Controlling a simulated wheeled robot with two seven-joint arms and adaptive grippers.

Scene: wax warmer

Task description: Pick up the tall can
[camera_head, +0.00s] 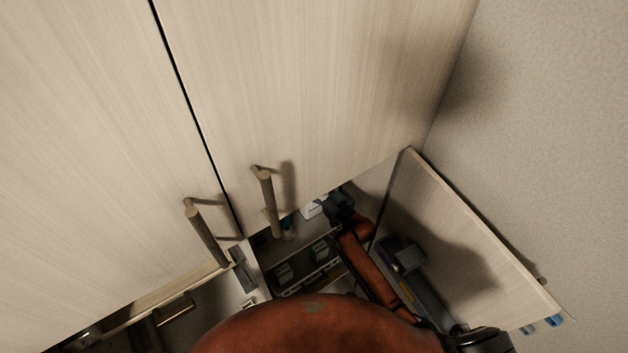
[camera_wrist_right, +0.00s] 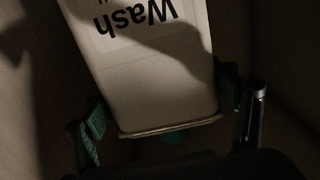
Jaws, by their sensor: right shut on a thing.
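A tall pale can (camera_wrist_right: 150,75) with dark "Wash" lettering fills the middle of the right wrist view, where the print appears upside down. My right gripper (camera_wrist_right: 166,112) has one finger on each side of its near end and is shut on it. In the head view, my right gripper (camera_head: 338,206) is inside the open cabinet, beside a small white patch (camera_head: 313,208) that looks like the can. Whether the can touches the shelf is hidden. My left gripper is not in view.
Large wooden cabinet doors (camera_head: 300,80) with bar handles (camera_head: 265,190) fill the upper head view. An open door panel (camera_head: 455,245) stands right of my right arm. Several small items, including dark boxes (camera_head: 285,272), sit lower in the cabinet. A wall (camera_head: 560,120) closes the right side.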

